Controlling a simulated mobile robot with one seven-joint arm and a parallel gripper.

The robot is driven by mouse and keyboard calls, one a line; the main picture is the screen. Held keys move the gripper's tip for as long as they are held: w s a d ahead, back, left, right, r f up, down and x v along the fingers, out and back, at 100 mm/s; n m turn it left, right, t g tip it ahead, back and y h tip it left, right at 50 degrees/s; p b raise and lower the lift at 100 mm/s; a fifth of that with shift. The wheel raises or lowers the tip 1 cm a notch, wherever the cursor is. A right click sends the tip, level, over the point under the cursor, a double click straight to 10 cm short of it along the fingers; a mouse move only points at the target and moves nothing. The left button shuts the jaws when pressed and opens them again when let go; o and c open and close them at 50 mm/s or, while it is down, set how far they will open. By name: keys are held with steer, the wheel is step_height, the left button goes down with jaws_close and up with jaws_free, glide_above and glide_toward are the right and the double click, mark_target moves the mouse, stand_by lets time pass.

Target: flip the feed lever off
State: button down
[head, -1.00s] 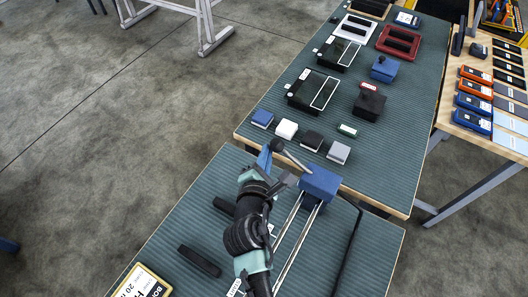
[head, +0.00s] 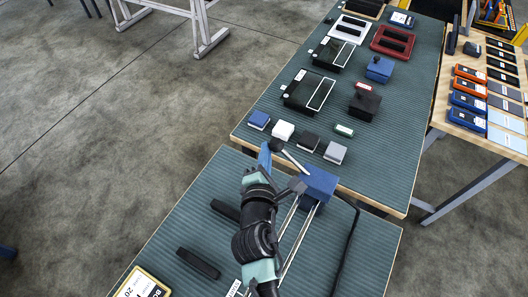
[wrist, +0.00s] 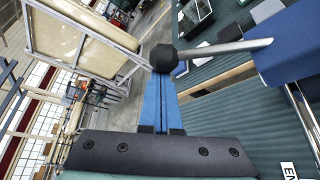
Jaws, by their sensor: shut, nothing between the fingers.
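The feed lever is a pale metal rod (head: 294,161) with a black knob (head: 276,145), sticking out up and left from a blue block (head: 320,185). In the wrist view the knob (wrist: 164,58) lies right at the fingertips, with the rod (wrist: 225,48) running right to the blue block (wrist: 292,45). My gripper (head: 265,152) has blue fingers and is just left of the knob. In the wrist view my gripper (wrist: 166,80) is shut with nothing between its fingers. I cannot tell whether the fingertips touch the knob.
Small blocks, including a white one (head: 283,131) and a grey one (head: 335,152), stand on the far bench just beyond the lever. Two rails run from the blue block toward me. Dark bars (head: 198,263) lie on the near bench. Floor at left is open.

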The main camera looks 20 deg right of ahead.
mark_target(275, 143)
steer(key=shift+s+d+r+m+t+b, duration=0.2)
steer(key=shift+s+d+r+m+t, duration=0.2)
steer(key=shift+r+m, duration=0.2)
steer(key=shift+s+d+r+m+t+b, duration=0.2)
steer(key=shift+s+d+r+m+t, duration=0.1)
steer(key=shift+s+r+m+t, duration=0.25)
steer(key=shift+s+d+r+m+t, duration=0.3)
steer(key=shift+s+d+r+m, duration=0.25)
steer(key=shift+s+r, duration=0.15)
steer(key=shift+s+d+r+m+t, duration=0.25)
steer(key=shift+s+d+r+m, duration=0.3)
steer(key=shift+r, duration=0.2)
steer(key=shift+s, duration=0.1)
